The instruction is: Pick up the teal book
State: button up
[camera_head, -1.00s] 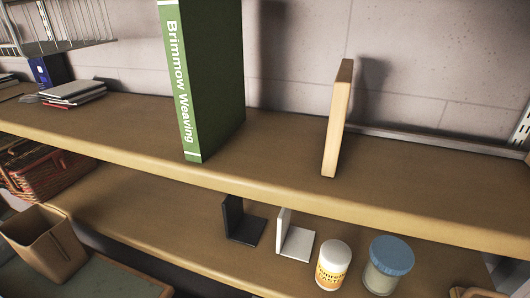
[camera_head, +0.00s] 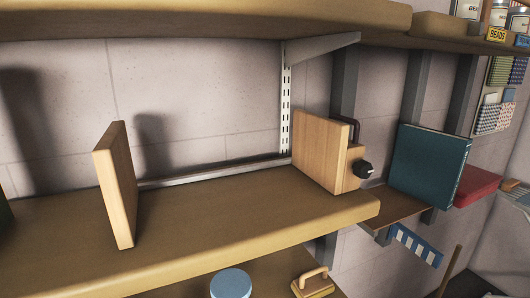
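The teal book (camera_head: 428,163) stands upright at the right of the head view, on a small brown shelf (camera_head: 397,206) against the wall. My gripper is not in view.
A wooden shelf (camera_head: 200,240) runs across the front, with two upright wooden boards (camera_head: 118,185) (camera_head: 320,150) on it. A wooden block with a black knob (camera_head: 365,168) sits near its right end. Another shelf (camera_head: 200,20) hangs above. A striped item (camera_head: 416,244) hangs below the book.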

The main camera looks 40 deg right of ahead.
aim_at(428, 166)
jog(key=z, duration=1.6)
